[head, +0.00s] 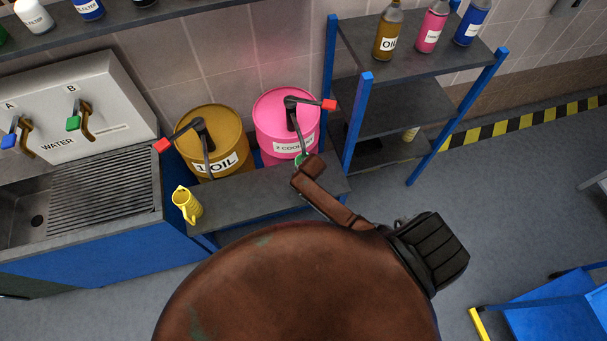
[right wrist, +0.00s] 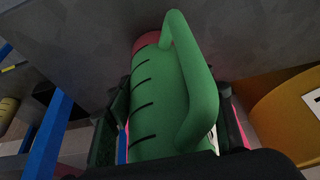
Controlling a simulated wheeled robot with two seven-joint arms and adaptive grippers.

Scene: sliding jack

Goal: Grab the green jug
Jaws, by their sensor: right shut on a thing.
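The green jug (right wrist: 158,100) fills the middle of the right wrist view, with dark tick marks along its side and a large loop handle on its right. A pinkish-red patch shows at its upper end. My right gripper (right wrist: 172,92) is shut on the jug, with a dark finger on each side of its body. In the head view only a small green bit of the jug (head: 299,160) shows, in front of the pink coolant drum (head: 285,128). My arm hides the rest of the jug and the right gripper there. My left gripper is in neither view.
A brown oil drum (head: 207,140) stands left of the pink drum; both have black taps with red handles. A yellow jug (head: 187,205) stands on the grey bench (head: 248,198). A shelf (head: 400,107) with blue posts and bottles is close on the right. Open floor lies beyond it.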

